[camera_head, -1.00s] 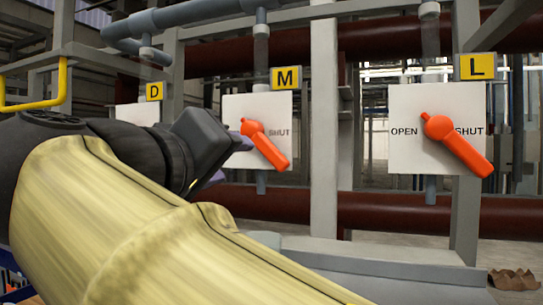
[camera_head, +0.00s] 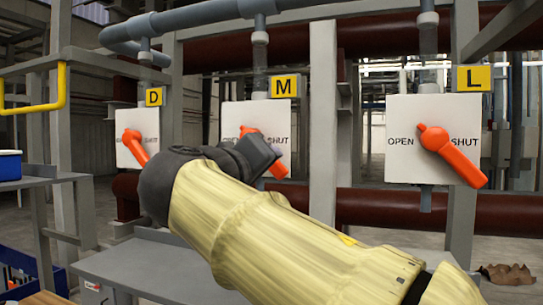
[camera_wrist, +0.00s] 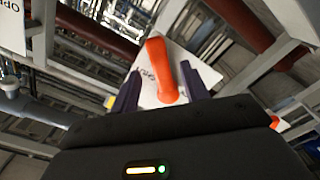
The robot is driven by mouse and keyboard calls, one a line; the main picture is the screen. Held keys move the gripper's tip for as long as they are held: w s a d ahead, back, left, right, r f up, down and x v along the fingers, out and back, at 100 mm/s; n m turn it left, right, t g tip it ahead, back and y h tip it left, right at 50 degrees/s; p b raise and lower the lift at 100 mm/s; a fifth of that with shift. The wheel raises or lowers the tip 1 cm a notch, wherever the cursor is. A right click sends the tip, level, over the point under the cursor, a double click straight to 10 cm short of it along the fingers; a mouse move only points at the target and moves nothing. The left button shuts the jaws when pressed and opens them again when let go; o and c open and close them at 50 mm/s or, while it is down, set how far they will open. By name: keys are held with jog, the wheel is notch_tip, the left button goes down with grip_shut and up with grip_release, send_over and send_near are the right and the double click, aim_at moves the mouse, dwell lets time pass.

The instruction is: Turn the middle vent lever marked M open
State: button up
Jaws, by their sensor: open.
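The orange M lever (camera_head: 279,170) is on a white plate (camera_head: 231,119) under a yellow M tag (camera_head: 285,86). It slants from its upper-left hub down to the right, toward the SHUT side. My dark wrist hides its middle and part of the plate's lettering in the head view. In the wrist view, the orange lever (camera_wrist: 160,62) stands between the two dark purple fingers of my gripper (camera_wrist: 161,72), which are open, with gaps beside it. I cannot tell how deep the fingers reach around it.
The D lever (camera_head: 134,141) at left and the L lever (camera_head: 452,155) at right have similar plates. A grey upright post (camera_head: 323,130) stands just right of the M plate. A grey bench (camera_head: 150,265) lies below, and a blue tray (camera_head: 9,165) is at far left.

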aim_at(272, 173)
jog(key=p+x, duration=0.1)
jog(key=x, duration=0.4)
jog(key=shift+w+d+p, duration=0.1)
jog(key=shift+w+p, duration=0.1)
jog(key=shift+p, duration=0.1)
grip_shut()
